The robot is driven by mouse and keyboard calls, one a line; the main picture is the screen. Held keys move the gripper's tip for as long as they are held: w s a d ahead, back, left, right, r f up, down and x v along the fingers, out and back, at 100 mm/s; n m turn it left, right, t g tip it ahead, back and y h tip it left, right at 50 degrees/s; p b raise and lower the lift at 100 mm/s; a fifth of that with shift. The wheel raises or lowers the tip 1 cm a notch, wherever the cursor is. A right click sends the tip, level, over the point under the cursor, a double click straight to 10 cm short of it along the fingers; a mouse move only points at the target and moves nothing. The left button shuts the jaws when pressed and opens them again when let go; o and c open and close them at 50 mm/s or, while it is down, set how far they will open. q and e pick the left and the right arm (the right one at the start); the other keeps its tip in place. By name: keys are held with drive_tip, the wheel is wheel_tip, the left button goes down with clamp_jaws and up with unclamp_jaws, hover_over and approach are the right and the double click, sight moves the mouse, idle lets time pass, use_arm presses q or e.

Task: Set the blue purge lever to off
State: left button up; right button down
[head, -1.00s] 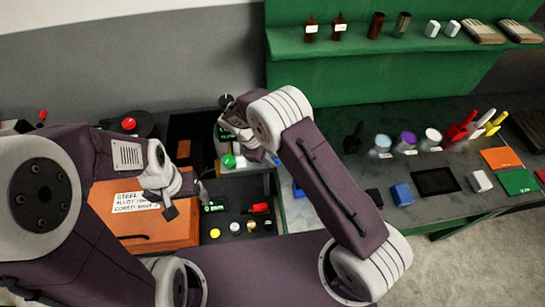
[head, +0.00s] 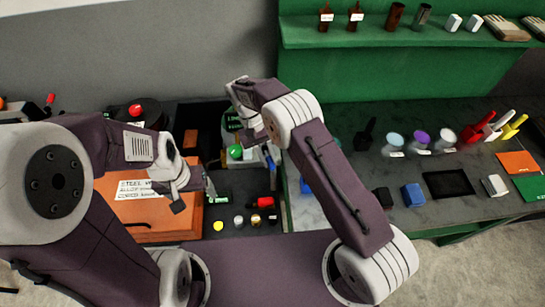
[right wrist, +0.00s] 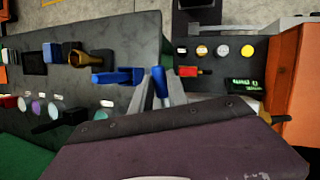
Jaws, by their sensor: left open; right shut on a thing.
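The blue purge lever (head: 271,168) hangs from the pale unit beside the green knob (head: 235,152) in the head view. In the right wrist view, the lever (right wrist: 159,84) stands between the two grey fingers of my right gripper (right wrist: 158,92), which is shut on it. In the head view my right arm partly covers this gripper. My left gripper (head: 193,196) is open and empty above the orange box's right edge, apart from the lever. Any marking of the lever's off position cannot be made out.
The orange box (head: 152,233) with a white label stands left. Coloured round buttons (head: 238,221) and a red switch (head: 264,202) lie below the lever. The right bench holds jars, a blue block (head: 412,195) and a black tray (head: 447,184). A green shelf (head: 400,37) stands behind.

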drive_tip(key=shift+w+a+r+m+g+y, duration=0.15)
drive_tip(key=shift+a+m+y, duration=0.15)
drive_tip(key=shift+m, duration=0.4)
drive_tip(key=shift+s+a+r+m+g+y, duration=0.1)
drive_tip(key=shift+a+m+g+y, duration=0.1)
drive_tip(key=shift+a+m, duration=0.35)
drive_tip(key=shift+d+m, duration=0.1)
drive_tip(key=shift+m, duration=0.15)
drive_tip(key=c, duration=1.3)
unclamp_jaws()
drive_tip(key=shift+f, duration=0.15)
